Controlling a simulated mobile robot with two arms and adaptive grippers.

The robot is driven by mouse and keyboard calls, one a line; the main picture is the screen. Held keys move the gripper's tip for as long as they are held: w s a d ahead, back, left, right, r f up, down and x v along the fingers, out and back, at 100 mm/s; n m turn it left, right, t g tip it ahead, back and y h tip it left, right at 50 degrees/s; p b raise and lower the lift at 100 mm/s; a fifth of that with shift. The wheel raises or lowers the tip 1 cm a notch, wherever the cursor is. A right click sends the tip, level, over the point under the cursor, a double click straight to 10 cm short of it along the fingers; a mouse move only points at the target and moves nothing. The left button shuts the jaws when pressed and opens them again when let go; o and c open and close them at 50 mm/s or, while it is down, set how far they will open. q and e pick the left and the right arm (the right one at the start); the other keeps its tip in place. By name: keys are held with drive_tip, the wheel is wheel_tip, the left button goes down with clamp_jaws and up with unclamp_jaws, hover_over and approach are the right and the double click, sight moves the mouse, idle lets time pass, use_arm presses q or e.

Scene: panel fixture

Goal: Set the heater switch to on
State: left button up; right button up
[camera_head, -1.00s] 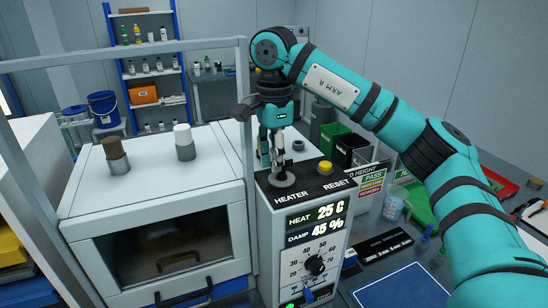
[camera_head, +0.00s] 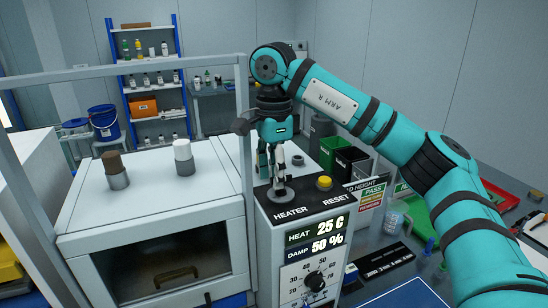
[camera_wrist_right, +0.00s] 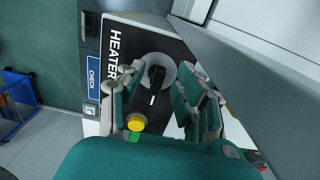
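The heater switch is a black lever knob on a round grey disc on the panel's dark top, beside the HEATER label. In the head view its disc (camera_head: 283,196) shows under my right gripper (camera_head: 276,184), which hides most of the lever. In the right wrist view the black lever (camera_wrist_right: 156,78) stands between the two fingers of my right gripper (camera_wrist_right: 158,84), with gaps visible on both sides. The gripper is open around it. The HEAT display (camera_head: 318,229) reads 25 C. My left gripper is not in view.
A yellow RESET button (camera_head: 324,183) sits right of the switch; it also shows in the right wrist view (camera_wrist_right: 137,122). The DAMP display (camera_head: 315,246) reads 50 %. A metal frame post (camera_head: 244,120) stands close left of the gripper. A chamber with two capped posts is further left.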

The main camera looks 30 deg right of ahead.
wheel_tip(320, 180, up, 12)
drive_tip(key=shift+f, duration=0.15)
idle(0.7)
